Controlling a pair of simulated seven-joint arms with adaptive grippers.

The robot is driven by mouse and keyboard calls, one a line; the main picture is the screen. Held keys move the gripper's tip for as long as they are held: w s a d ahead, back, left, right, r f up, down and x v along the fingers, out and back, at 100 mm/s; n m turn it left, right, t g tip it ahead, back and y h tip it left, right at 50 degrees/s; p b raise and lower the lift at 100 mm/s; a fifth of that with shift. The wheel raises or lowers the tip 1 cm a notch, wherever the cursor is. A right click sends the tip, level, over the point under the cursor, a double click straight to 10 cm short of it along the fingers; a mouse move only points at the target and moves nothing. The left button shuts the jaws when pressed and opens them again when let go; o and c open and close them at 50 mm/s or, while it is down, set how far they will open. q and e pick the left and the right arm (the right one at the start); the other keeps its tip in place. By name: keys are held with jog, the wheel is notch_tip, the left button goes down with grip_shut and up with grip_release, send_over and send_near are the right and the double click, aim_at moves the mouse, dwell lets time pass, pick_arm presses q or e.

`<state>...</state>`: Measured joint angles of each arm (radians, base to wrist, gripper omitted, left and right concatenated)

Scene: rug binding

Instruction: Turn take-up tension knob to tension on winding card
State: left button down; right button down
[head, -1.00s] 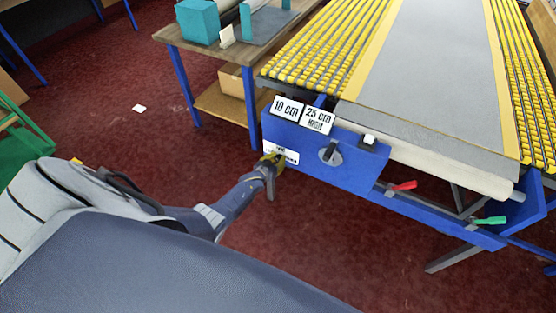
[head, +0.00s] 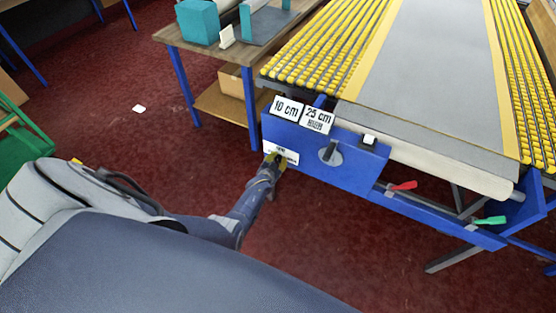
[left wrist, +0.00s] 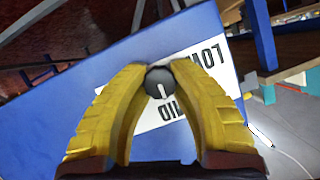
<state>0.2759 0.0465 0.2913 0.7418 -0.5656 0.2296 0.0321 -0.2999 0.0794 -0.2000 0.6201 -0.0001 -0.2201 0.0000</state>
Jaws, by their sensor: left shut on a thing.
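In the left wrist view a small dark round knob (left wrist: 160,82) with a white mark stands on the blue panel, in front of a white printed label (left wrist: 205,70) seen upside down. My left gripper (left wrist: 160,72) has its yellow fingers shut on this knob, one on each side. In the head view the left gripper (head: 275,160) is at the left end of the blue panel (head: 350,173), at the lower edge of the white label (head: 287,153); the knob is hidden there. Another dark knob (head: 331,154) with a pointer sits further right on the panel. My right gripper is not in view.
Cards reading 10 cm (head: 287,108) and 25 cm (head: 317,118) stand on the panel's top edge. A red lever (head: 403,186) and a green lever (head: 490,221) are on the lower rail. A wooden table (head: 236,50) stands behind. The red carpet is mostly clear.

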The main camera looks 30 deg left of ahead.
pick_arm(q)
jog(key=shift+s+f+m+y, duration=0.1)
jog(key=shift+f+m+y, duration=0.05)
jog(key=shift+m+y, duration=0.45)
jog(key=shift+m, duration=0.3)
jog(key=c, duration=1)
grip_release()
jog(key=shift+c, duration=0.2)
jog(key=v, duration=1.2)
